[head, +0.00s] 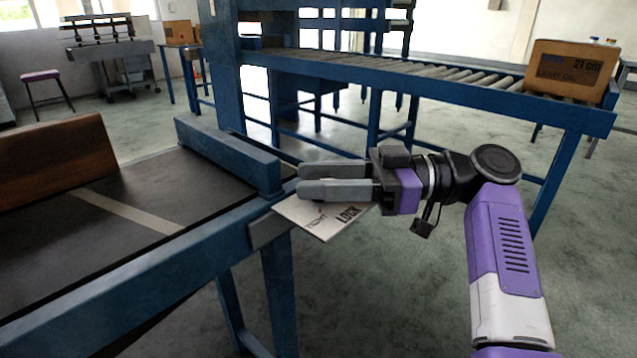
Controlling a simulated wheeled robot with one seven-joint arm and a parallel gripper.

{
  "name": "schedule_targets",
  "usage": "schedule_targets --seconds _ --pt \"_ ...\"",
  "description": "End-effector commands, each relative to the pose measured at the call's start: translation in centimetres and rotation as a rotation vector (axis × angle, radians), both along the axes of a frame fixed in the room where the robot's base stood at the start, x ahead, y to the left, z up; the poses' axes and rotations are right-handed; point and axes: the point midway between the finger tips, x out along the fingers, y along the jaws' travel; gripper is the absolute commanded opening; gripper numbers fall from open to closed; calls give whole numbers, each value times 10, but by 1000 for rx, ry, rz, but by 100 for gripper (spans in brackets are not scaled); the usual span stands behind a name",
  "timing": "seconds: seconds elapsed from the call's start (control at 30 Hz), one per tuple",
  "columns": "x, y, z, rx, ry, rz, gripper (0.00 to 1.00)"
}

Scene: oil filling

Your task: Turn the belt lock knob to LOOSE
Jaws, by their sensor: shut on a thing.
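A pale label plate (322,222) sits at the near right end of the blue conveyor frame. It shows the words TIGHT and LOCK; the rest of its face is covered by my gripper. My gripper (302,180) reaches in from the right, level, with its two grey fingers over the plate. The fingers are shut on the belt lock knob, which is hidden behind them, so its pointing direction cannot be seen. The word LOOSE is not visible.
The belt conveyor (120,185) fills the left, with a brown box (50,160) on it and a raised blue end rail (228,155). Behind is a roller conveyor (400,75) carrying a cardboard box (570,70). Grey floor is open at the lower middle.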

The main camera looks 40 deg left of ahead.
Motion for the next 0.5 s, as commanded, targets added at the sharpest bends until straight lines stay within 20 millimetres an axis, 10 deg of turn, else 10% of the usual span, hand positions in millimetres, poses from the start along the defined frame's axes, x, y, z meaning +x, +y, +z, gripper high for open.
schedule_targets --seconds 0.4,0.43,0.5 --pt "1 -2 -3 -3 4 2 0" --pt "2 -2 -3 -3 4 2 41" --pt "2 -2 -3 -3 4 2 55"
